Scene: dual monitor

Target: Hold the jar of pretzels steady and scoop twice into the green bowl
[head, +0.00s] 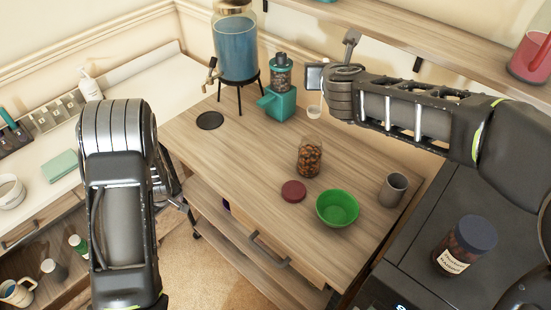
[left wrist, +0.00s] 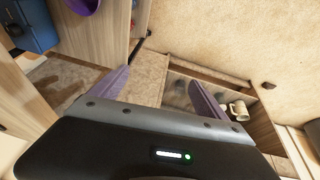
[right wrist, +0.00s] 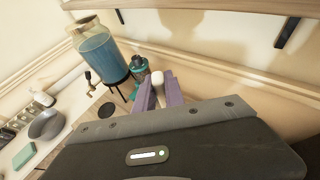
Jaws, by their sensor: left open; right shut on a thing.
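The open glass jar (head: 309,158) of brown pretzel pieces stands upright on the wooden counter. Its dark red lid (head: 293,191) seems to lie flat beside it. The green bowl (head: 337,207) stands right of the lid and looks empty. My left gripper (head: 180,192) is open and empty, low past the counter's left edge; its spread purple fingers show in the left wrist view (left wrist: 158,92). My right gripper (right wrist: 158,92) is shut on a pale scoop (right wrist: 157,77). In the head view the scoop's small white cup (head: 314,112) shows above the counter, behind the jar.
A blue drink dispenser (head: 236,48) and a teal grinder (head: 280,95) stand at the back. A grey cup (head: 393,188) is right of the bowl. A dark jar with a blue lid (head: 466,243) stands on the black surface at right. The counter's left middle is clear.

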